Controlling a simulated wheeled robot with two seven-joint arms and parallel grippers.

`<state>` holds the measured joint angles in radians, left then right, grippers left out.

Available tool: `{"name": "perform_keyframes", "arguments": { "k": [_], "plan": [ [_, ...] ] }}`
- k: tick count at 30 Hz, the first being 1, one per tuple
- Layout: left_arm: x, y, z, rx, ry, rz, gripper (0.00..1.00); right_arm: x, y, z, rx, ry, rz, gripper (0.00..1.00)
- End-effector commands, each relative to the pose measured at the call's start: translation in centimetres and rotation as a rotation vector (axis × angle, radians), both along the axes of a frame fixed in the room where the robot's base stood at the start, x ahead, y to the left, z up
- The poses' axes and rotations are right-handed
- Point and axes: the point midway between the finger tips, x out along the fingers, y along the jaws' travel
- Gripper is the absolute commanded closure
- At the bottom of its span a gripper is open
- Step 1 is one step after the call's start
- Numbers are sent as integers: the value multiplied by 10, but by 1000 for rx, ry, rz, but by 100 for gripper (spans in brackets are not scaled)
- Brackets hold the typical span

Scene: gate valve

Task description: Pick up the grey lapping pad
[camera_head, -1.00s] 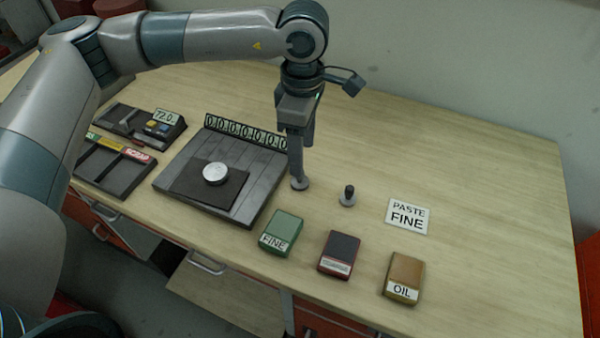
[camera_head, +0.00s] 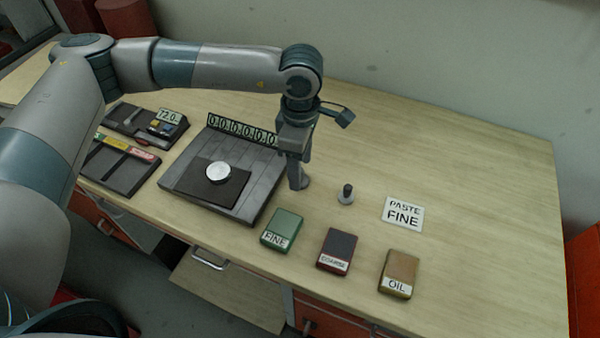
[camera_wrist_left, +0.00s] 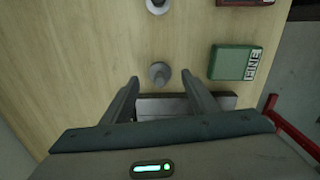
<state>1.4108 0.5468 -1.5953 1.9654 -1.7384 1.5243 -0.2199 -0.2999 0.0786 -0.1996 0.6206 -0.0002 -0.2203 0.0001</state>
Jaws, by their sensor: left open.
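The grey lapping pad (camera_head: 305,182) is a small round disc with a knob, standing on the bench just right of the dark plate. In the left wrist view the pad (camera_wrist_left: 159,74) lies ahead of and between the fingertips. My left gripper (camera_head: 296,180) is open and points down beside it, its fingers hiding part of the pad in the head view. In the left wrist view the gripper (camera_wrist_left: 168,86) has its fingers apart with nothing between them. A similar disc with a black knob (camera_head: 346,194) stands to the right. My right gripper is not in view.
The dark plate (camera_head: 258,200) holds a silver disc on a black square. Boxes marked FINE (camera_head: 283,228), COARSE (camera_head: 337,248) and OIL (camera_head: 398,272) line the front edge. A PASTE FINE card (camera_head: 403,214) lies right. Trays (camera_head: 118,170) stand left. The bench's back right is clear.

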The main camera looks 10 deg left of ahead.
Motion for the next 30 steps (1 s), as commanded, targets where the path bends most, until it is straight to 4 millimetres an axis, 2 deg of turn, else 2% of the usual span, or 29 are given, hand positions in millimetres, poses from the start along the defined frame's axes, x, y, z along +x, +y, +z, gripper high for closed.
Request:
{"name": "perform_keyframes", "arguments": {
  "k": [1, 3, 9, 23, 29, 30],
  "plan": [
    [0, 2, -1, 1, 3, 1, 46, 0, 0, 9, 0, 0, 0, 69],
    [0, 2, -11, 1, 4, 1, 46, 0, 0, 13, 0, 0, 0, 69],
    [1, 2, -27, 1, 1, 1, 46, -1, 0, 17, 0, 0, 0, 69],
    [1, 2, -28, 0, 0, 1, 46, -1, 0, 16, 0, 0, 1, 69],
    [1, 2, -27, 0, 0, 1, 94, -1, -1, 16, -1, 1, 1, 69],
    [1, 2, -27, 0, 0, 1, 94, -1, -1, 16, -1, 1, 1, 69]
  ]
}}
